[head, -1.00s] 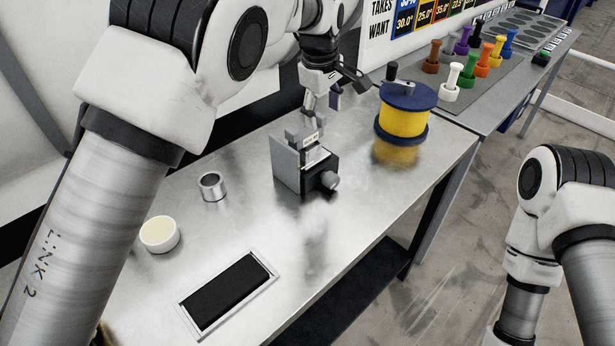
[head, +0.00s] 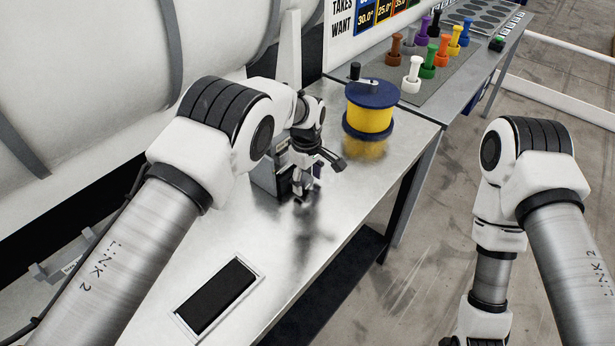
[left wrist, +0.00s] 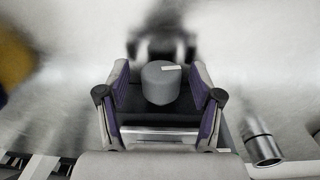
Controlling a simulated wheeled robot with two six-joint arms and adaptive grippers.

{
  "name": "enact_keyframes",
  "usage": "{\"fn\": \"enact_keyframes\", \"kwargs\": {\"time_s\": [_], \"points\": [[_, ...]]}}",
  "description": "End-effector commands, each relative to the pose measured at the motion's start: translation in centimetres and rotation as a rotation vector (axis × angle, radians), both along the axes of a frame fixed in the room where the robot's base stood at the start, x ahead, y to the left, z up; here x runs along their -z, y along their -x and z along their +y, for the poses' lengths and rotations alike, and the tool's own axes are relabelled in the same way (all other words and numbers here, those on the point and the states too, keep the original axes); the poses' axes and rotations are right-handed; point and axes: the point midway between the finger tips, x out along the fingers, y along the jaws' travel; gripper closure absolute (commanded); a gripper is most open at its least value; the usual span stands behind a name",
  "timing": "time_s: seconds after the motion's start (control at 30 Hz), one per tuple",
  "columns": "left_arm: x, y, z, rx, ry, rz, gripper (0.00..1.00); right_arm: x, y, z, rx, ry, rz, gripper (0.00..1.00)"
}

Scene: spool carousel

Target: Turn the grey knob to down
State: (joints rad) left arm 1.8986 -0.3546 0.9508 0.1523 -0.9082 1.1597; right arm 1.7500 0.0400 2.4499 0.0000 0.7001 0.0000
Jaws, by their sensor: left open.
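The grey knob (left wrist: 162,84) shows in the left wrist view as a short round cap with a small white mark toward its right side. It sits on the dark front of a box, whose grey side plate (head: 264,178) shows in the head view. My left gripper (head: 304,190) is at the front of this box and hides the knob in the head view. In the left wrist view the left gripper (left wrist: 160,76) is open, with a purple-padded finger on each side of the knob and gaps visible between.
A yellow spool with blue flanges (head: 369,112) stands behind and to the right on the metal table. A black pad in a frame (head: 216,297) lies at the front. A metal ring (left wrist: 262,146) shows in the wrist view. Coloured pegs (head: 428,65) stand on the far bench.

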Motion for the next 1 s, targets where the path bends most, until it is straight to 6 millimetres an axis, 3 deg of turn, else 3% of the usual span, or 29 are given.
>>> {"fn": "enact_keyframes", "kwargs": {"time_s": [0.07,0.1,0.2,0.27,0.57,0.77,1.0], "points": [[0.0,0.0,0.0,0.000,0.000,0.000,0.34,0.0,0.0,0.0,0.000,0.000,0.000,0.43],[0.0,0.0,0.0,0.000,0.000,0.000,0.41,0.0,0.0,0.0,0.000,0.000,0.000,0.43],[0.0,0.0,0.0,0.000,0.000,0.000,0.77,0.0,0.0,0.0,0.000,0.000,0.000,0.43],[0.0,0.0,0.0,0.000,0.000,0.000,0.95,0.0,0.0,0.0,0.000,0.000,0.000,0.43],[-0.1,0.2,0.0,0.002,0.030,-0.030,0.95,-0.5,0.0,0.0,0.000,0.000,0.000,0.43],[-0.3,0.5,0.1,-0.001,0.137,-0.168,0.95,-2.4,0.0,0.0,0.000,0.000,0.000,0.43],[0.2,0.5,0.1,0.001,0.212,-0.275,0.95,-2.3,0.0,0.0,0.000,0.000,0.000,0.43]]}}
